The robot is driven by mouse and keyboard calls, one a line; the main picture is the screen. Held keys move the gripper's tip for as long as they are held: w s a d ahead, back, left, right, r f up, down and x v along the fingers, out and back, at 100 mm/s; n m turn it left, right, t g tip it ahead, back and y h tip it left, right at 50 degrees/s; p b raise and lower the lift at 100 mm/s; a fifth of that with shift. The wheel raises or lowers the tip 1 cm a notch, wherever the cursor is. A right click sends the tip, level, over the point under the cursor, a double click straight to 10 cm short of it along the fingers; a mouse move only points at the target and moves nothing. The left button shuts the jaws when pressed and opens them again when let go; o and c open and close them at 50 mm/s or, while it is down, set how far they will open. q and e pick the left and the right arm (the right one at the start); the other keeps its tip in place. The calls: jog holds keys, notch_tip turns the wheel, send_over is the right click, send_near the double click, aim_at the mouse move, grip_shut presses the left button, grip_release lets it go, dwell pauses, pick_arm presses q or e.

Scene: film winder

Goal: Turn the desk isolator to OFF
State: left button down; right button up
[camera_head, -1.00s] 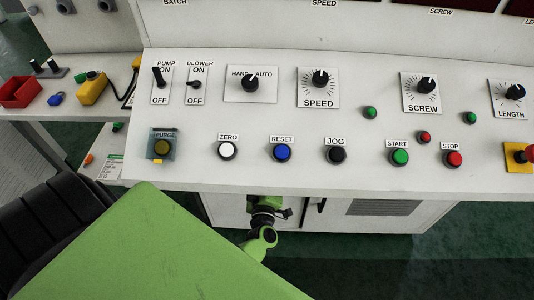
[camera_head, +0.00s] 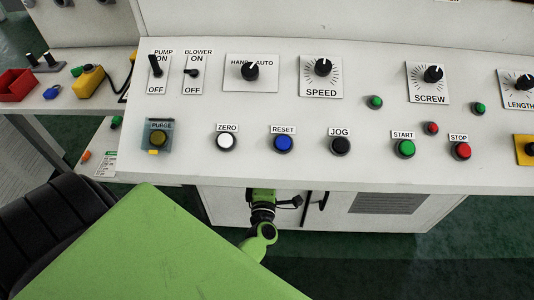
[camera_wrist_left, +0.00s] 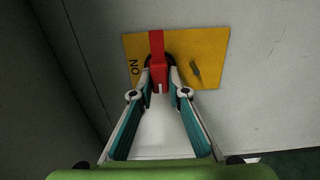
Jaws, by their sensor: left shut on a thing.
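The desk isolator shows in the left wrist view as a yellow plate (camera_wrist_left: 215,45) with a red handle (camera_wrist_left: 157,45) over a dark round base. The handle lies along the picture's vertical. The word ON stands sideways to the left of the handle. A dark mark on the right of the plate is too unclear to read. My left gripper (camera_wrist_left: 160,78) is shut on the red handle, with one finger on each side. In the head view my left arm reaches below the console's front edge, and the isolator and fingertips are hidden there. My right gripper is in neither view.
The console top (camera_head: 300,178) carries knobs, switches and push buttons above the arm. Cabinet doors (camera_head: 300,210) with a dark handle and a vent grille (camera_head: 385,202) are beneath it. A side bench at left holds a red bin (camera_head: 17,84) and a yellow box (camera_head: 88,82).

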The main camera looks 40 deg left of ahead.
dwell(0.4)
pick_arm(q)
jog(key=c, duration=2)
grip_release()
jog(key=shift+o, duration=0.2)
jog(key=shift+s, duration=0.1)
jog(key=v, duration=0.7)
jog(key=shift+s+d, duration=0.1)
jog(key=shift+s, duration=0.05)
